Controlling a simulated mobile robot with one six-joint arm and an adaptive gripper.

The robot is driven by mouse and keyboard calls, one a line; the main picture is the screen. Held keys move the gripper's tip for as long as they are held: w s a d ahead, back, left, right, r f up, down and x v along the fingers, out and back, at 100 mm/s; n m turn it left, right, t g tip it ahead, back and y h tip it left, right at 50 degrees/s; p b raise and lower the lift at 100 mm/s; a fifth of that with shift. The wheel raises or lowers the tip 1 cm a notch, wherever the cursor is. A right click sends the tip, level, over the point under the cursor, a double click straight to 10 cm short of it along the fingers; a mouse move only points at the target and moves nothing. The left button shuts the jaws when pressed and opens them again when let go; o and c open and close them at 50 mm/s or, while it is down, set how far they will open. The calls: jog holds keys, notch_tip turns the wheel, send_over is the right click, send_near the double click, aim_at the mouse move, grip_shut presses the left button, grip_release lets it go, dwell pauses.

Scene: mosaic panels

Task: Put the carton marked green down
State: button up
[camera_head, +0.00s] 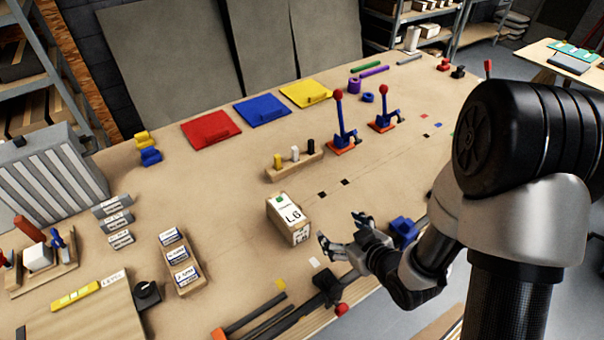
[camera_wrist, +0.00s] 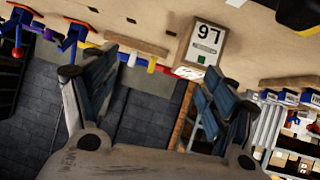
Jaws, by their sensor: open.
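In the wrist view my gripper's (camera_wrist: 150,88) two fingers are spread wide, with the carton beyond the right finger. I cannot tell whether the gripper is level with the carton top.
Behind the carton is a wooden block with pegs (camera_head: 294,160). Two red-knobbed levers (camera_head: 341,130) stand to the right rear. A rack of small labelled boxes (camera_head: 181,262) lies left, a blue block (camera_head: 404,229) right of my gripper. Bare bench lies left of the carton.

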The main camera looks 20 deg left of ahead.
aim_at(301, 225)
jog(key=s+a+f+y, duration=0.1)
jog(key=s+a+y, duration=0.2)
jog(key=a, duration=0.1)
jog(key=b+x, duration=1.1)
jog(key=shift+a+f, duration=0.25)
jog(key=shift+a, duration=0.05)
jog(key=x, duration=0.2)
jog(key=b+x, duration=0.1)
jog(key=x, duration=0.1)
jog(key=shift+f, duration=0.5)
jog(key=shift+w+a+f+b, duration=0.15)
jog(key=shift+w+a+b, duration=0.15)
jog(key=shift+a, duration=0.1)
jog(key=shift+c, duration=0.5)
jog(key=c, duration=1.3)
jog(key=shift+c, duration=1.4)
